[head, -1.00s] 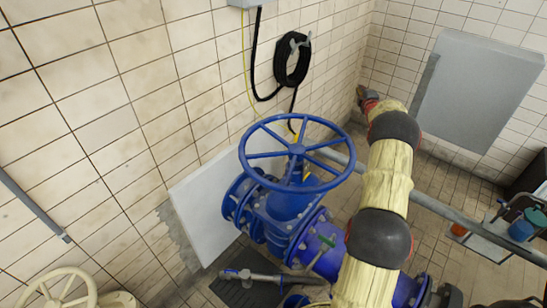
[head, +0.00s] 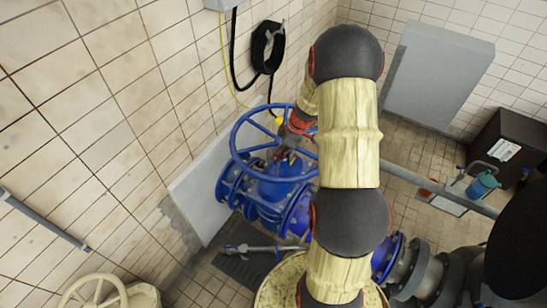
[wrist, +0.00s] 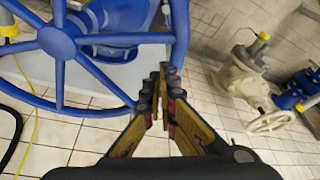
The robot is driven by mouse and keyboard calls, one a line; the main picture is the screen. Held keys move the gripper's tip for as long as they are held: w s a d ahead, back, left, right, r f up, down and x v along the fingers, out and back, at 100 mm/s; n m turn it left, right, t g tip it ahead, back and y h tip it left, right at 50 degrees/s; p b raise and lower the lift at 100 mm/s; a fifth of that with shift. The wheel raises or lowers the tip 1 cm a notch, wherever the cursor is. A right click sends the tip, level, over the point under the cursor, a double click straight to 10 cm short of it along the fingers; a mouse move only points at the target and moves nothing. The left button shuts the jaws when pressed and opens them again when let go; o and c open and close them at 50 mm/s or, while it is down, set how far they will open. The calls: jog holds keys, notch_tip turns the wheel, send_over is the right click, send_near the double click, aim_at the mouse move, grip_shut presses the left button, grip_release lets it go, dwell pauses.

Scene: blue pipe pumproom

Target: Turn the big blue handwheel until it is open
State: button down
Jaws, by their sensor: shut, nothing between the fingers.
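The big blue handwheel (head: 235,140) sits on top of a blue valve (head: 282,205) in the head view, its right part hidden behind my arm. In the wrist view the wheel's hub (wrist: 57,42), spokes and rim fill the left side. My gripper (head: 284,156) is over the wheel in the head view, partly hidden by my own arm. In the wrist view my gripper (wrist: 161,78) has its fingertips together with nothing between them. The tips overlap the lower right rim in the picture; I cannot tell whether they touch it.
A cream handwheel (head: 92,292) stands at the lower left. A tiled wall with a coiled black hose (head: 267,48) is behind the valve. A grey pipe (head: 420,182) crosses to the right. The wrist view shows a cream valve (wrist: 240,78) on the tiled floor.

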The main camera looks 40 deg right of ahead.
aim_at(278, 171)
jog(key=p+x, duration=0.1)
jog(key=x, duration=0.8)
jog(key=shift+d+p, duration=0.2)
jog(key=shift+p, duration=0.1)
jog(key=shift+s+f, duration=0.1)
jog(key=shift+f, duration=0.05)
jog(key=shift+s+d+n+b, duration=0.3)
jog(key=shift+s+d+b, duration=0.1)
jog(key=shift+b, duration=0.5)
jog(key=shift+s, duration=0.1)
jog(key=s+d+n+b, duration=0.1)
jog(key=b, duration=0.1)
jog(key=shift+d+f+b, duration=0.1)
jog(key=shift+f+b, duration=0.1)
jog(key=shift+b, duration=0.2)
jog(key=s+d+n+g+b, duration=0.1)
jog(key=s+d+n+b, duration=0.1)
jog(key=d+b, duration=0.3)
jog(key=s+d+n+y+b, duration=0.1)
jog(key=s+d+n+b, duration=0.1)
jog(key=s+d+b, duration=0.2)
jog(key=shift+d+r+n+g+b, duration=0.35)
jog(key=shift+d+b, duration=0.25)
jog(key=shift+d, duration=0.4)
